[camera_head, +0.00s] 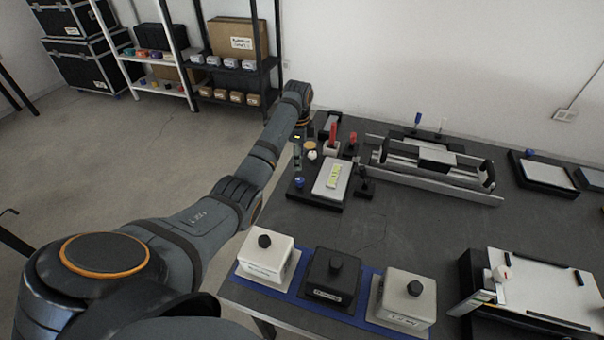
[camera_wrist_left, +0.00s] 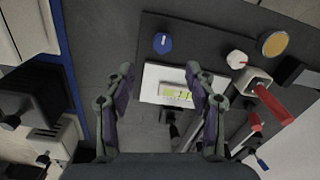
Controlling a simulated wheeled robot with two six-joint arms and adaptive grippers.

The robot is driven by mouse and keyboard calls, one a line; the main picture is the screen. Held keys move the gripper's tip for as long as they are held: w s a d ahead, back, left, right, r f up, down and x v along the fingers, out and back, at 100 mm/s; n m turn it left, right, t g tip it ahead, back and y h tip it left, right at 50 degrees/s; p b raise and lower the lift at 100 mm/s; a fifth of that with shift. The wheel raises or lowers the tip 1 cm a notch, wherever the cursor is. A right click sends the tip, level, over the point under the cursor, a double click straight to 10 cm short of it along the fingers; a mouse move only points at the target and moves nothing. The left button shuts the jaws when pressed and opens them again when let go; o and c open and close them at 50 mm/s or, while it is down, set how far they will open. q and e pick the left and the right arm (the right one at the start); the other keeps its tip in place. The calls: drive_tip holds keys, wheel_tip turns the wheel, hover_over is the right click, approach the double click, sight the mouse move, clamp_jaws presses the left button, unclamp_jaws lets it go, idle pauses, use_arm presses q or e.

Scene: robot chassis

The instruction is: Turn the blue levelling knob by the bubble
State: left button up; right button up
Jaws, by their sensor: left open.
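The blue knob (camera_head: 299,182) sits on the left part of a dark base plate (camera_head: 318,203). In the left wrist view the blue knob (camera_wrist_left: 162,43) is above and between my fingertips, apart from them. The bubble vial, yellow-green, lies on a white block (camera_head: 333,178) beside the knob; the vial (camera_wrist_left: 178,94) also shows in the left wrist view, between the fingers. My left gripper (camera_head: 297,158) is open and empty, above the device near the knob. In the left wrist view its two fingers (camera_wrist_left: 160,75) stand well apart. My right gripper does not show.
A white knob (camera_wrist_left: 237,59), a brass disc (camera_wrist_left: 274,43) and a red-handled lever (camera_wrist_left: 285,105) are close by. Three boxes with black knobs stand on a blue mat (camera_head: 362,310) at the front. A long rail fixture (camera_head: 440,185) is behind right. The middle tabletop is clear.

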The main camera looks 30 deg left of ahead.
sight(300, 180)
use_arm(q)
wheel_tip(300, 180, down, 4)
drive_tip(key=shift+d+r, duration=0.15)
drive_tip(key=shift+r, duration=0.05)
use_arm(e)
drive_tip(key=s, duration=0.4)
use_arm(q)
drive_tip(key=shift+w+f+p, duration=0.25)
drive_tip(key=shift+f+p, duration=0.05)
drive_tip(key=shift+f, duration=0.95)
wheel_tip(300, 180, down, 4)
drive_tip(key=shift+r, duration=0.2)
drive_tip(key=shift+f, duration=0.2)
drive_tip(key=shift+c, duration=1.1)
drive_tip(key=c, duration=0.9)
drive_tip(key=shift+c, duration=0.2)
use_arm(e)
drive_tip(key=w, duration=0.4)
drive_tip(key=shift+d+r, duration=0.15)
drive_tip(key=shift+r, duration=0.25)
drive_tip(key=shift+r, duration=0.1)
